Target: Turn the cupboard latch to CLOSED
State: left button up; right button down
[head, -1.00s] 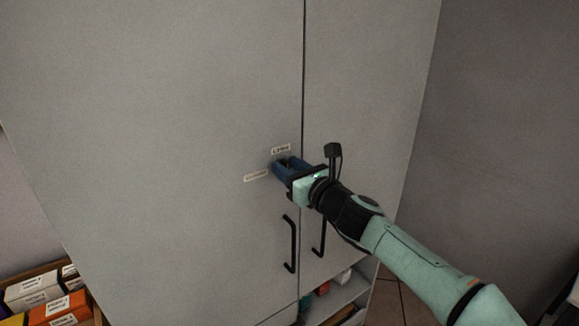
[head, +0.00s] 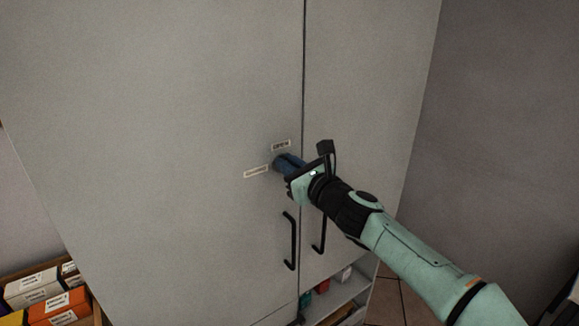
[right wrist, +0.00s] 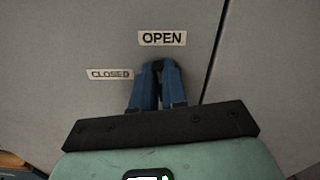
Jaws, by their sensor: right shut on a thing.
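The grey cupboard (head: 180,120) fills the head view, with an OPEN label (head: 281,146) and a CLOSED label (head: 256,172) on its left door. In the right wrist view the OPEN label (right wrist: 162,39) is just above the fingertips and the CLOSED label (right wrist: 110,75) is to their left. My right gripper (head: 279,160) is at the door beside these labels. Its blue fingers (right wrist: 158,68) are shut on the dark latch (right wrist: 158,66), of which only a small part shows between the tips. The latch's pointing direction is mostly hidden. My left gripper is not in view.
Two black door handles (head: 290,241) (head: 319,236) hang below the gripper, either side of the door seam. An open shelf (head: 340,296) with small items is at the bottom. Labelled boxes (head: 58,304) stand at the lower left.

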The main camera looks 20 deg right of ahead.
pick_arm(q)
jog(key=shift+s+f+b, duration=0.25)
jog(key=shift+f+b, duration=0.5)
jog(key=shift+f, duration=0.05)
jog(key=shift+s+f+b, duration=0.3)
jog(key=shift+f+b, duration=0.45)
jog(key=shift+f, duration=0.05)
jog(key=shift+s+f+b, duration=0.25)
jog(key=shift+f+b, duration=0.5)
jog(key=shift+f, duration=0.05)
pick_arm(e)
jog(key=shift+s+a+f+n, duration=0.1)
jog(key=shift+a+f+n, duration=0.1)
jog(key=shift+n, duration=2.4)
jog(key=shift+a+f+n, duration=0.1)
jog(key=shift+f+n, duration=0.05)
jog(key=shift+n, duration=2.45)
jog(key=shift+s+a+f+n, duration=0.1)
jog(key=shift+a+f+n, duration=0.1)
jog(key=shift+n, duration=2.4)
jog(key=c, duration=1.2)
grip_release()
jog(key=shift+o, duration=0.2)
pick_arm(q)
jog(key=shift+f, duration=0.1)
